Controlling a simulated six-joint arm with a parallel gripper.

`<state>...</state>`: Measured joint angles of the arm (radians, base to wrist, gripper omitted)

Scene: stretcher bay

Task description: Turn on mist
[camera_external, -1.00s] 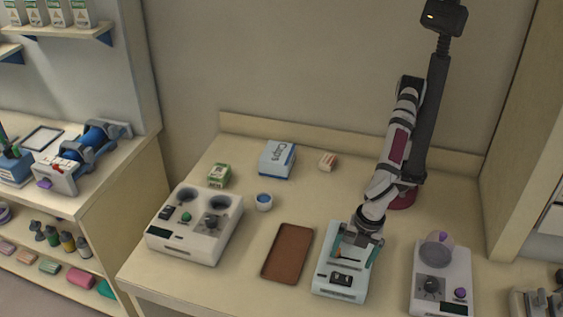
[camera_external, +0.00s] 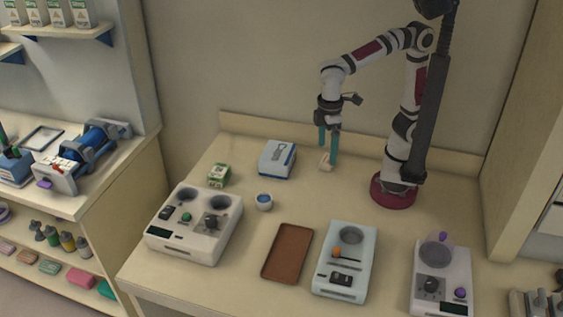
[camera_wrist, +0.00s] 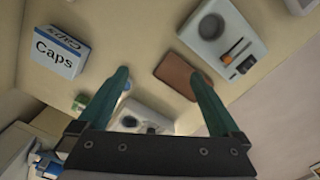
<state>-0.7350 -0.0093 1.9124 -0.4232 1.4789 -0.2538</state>
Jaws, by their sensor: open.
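No device carries a readable mist label. A pale blue device (camera_external: 362,240) stands at the front middle, with an orange knob (camera_external: 336,252), a slot and a dark switch (camera_external: 341,279). A white device (camera_external: 456,262) at right has a clear dome, dark dial and purple button (camera_external: 460,293). My gripper is apart from both.
A brown tray (camera_external: 308,232) lies left of the pale blue device. A larger white device (camera_external: 228,232) with two wells stands further left. A Caps box (camera_external: 277,158), a green box (camera_external: 219,174) and a blue-topped cup (camera_external: 264,202) stand behind. A shelf unit is at far left.

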